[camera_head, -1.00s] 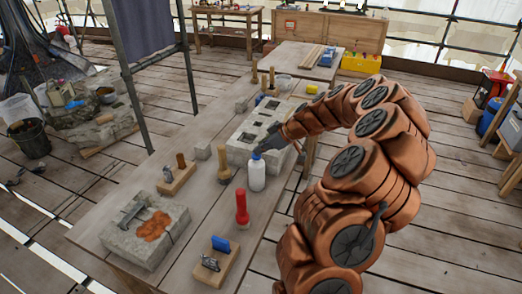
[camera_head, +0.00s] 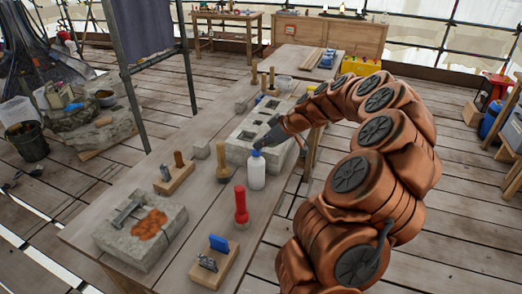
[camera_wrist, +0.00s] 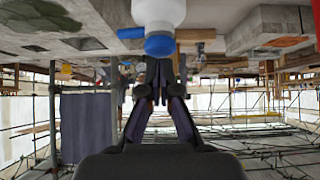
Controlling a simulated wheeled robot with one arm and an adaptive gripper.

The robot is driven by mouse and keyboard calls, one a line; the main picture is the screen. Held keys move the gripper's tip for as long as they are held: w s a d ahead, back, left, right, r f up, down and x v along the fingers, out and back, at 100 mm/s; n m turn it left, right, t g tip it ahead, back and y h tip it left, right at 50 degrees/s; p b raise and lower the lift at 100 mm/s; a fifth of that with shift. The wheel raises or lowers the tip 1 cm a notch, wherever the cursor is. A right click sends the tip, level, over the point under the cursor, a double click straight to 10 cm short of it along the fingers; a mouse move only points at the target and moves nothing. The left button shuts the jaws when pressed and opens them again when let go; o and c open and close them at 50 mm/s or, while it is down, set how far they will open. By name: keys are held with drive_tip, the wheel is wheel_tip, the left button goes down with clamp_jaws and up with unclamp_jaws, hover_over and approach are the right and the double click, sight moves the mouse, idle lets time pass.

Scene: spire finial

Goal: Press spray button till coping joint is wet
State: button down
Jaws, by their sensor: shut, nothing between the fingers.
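A white spray bottle (camera_head: 257,173) with a blue top (camera_head: 256,152) stands upright on the long wooden table. My gripper (camera_head: 262,144) is shut and empty, with its tips close to the blue top. In the wrist view, upside down, the shut fingers (camera_wrist: 160,66) point at the blue top (camera_wrist: 160,46); whether they touch it I cannot tell. A pale stone block with dark slots (camera_head: 236,148) lies just behind the bottle. Which seam is the coping joint, and whether it is wet, I cannot make out.
A stone slab (camera_head: 112,238) with an orange patch and a metal clamp lies at the table's near left. A red-handled tool (camera_head: 241,207), a wood block with a blue piece (camera_head: 218,262) and a wooden-handled brush (camera_head: 222,160) stand around the bottle. Scaffold poles rise behind the table.

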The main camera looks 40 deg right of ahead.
drive_tip(key=w+r+b+v, duration=0.1)
drive_tip(key=b+v, duration=0.2)
drive_tip(key=v, duration=0.8)
drive_tip(key=shift+s+a+r, duration=0.15)
drive_tip(key=s+a+g, duration=0.3)
drive_tip(key=a, duration=1)
drive_tip(key=s+a+g, duration=0.2)
drive_tip(key=s+a, duration=0.1)
drive_tip(key=a, duration=1)
drive_tip(key=s+a+f+m+g+h+p, duration=0.1)
drive_tip(key=s+a+f, duration=0.15)
drive_tip(key=s, duration=0.25)
drive_tip(key=s+a+f+m+g, duration=0.1)
drive_tip(key=s+a+f, duration=0.1)
drive_tip(key=s+a, duration=0.15)
drive_tip(key=s+f+m+g+h, duration=0.1)
drive_tip(key=s+f+m, duration=0.1)
drive_tip(key=s, duration=0.5)
drive_tip(key=s+f+m+g+h, duration=0.1)
drive_tip(key=s+f, duration=0.3)
drive_tip(key=s, duration=0.4)
drive_tip(key=shift+d+m+g+h+p, duration=0.3)
drive_tip(key=shift+d+m+h+p, duration=0.15)
drive_tip(key=shift+h, duration=0.25)
